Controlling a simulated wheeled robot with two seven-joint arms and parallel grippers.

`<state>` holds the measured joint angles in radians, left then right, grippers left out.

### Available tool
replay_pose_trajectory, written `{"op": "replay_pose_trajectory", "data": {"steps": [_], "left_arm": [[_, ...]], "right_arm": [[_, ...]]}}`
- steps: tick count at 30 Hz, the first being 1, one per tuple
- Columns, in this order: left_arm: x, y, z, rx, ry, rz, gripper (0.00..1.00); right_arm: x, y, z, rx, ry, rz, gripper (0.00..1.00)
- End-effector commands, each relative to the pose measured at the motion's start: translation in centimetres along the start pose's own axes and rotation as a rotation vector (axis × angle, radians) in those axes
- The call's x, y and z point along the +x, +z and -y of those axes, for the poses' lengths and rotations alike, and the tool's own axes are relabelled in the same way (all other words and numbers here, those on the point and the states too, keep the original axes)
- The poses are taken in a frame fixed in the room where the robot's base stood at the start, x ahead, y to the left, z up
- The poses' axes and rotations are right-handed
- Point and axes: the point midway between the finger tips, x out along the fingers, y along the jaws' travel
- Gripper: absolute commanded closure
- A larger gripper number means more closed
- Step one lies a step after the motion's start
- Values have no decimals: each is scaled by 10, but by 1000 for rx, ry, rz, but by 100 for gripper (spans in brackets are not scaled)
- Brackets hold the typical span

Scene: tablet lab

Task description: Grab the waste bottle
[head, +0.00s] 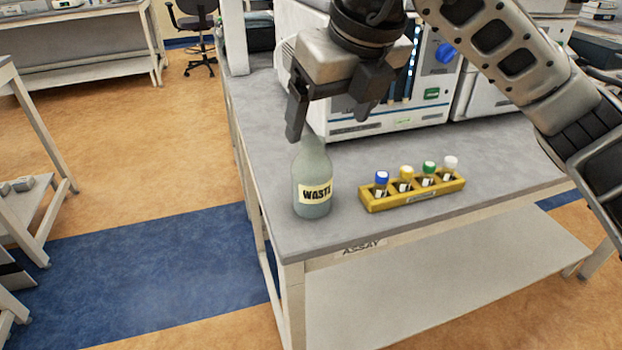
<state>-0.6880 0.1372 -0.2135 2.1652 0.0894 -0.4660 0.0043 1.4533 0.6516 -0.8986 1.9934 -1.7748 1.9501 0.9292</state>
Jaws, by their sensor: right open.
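The waste bottle (312,180) is a grey-green bottle with a pale label reading "WASTE". It stands upright near the left front corner of the grey bench (263,165). My right gripper (328,122) is open, its fingers pointing down, above and slightly behind the bottle in the picture. The left finger overlaps the area by the bottle's neck; I cannot tell whether it touches. The bottle's top is hard to make out near the fingers. My left gripper is not in view.
A yellow rack (412,193) with several colour-capped vials stands right of the bottle. A white instrument (400,118) with a blue knob stands behind. The bench edge lies close to the bottle's left and front. A lower shelf (440,275) is empty.

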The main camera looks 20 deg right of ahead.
Motion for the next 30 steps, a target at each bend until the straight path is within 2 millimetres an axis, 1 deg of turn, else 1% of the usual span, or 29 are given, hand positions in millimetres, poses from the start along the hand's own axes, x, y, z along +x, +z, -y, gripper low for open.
{"op": "replay_pose_trajectory", "data": {"steps": [1,3,6,9,16,21,24,27,30], "left_arm": [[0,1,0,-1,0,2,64],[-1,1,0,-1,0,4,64],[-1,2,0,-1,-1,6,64],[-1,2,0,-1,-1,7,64],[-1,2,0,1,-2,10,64],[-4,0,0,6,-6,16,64],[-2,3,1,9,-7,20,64],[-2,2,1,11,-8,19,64],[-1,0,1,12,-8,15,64]], "right_arm": [[13,-1,0,1,1,-6,18],[28,-1,0,1,2,-5,18],[47,-1,0,-1,2,-5,18],[61,-1,-1,0,3,-4,18],[76,0,-1,-2,4,-3,18],[101,0,-1,-1,4,-5,18],[114,0,-1,-2,6,-2,18],[121,0,-2,-3,6,-1,18],[122,0,-2,-3,6,0,18]]}}
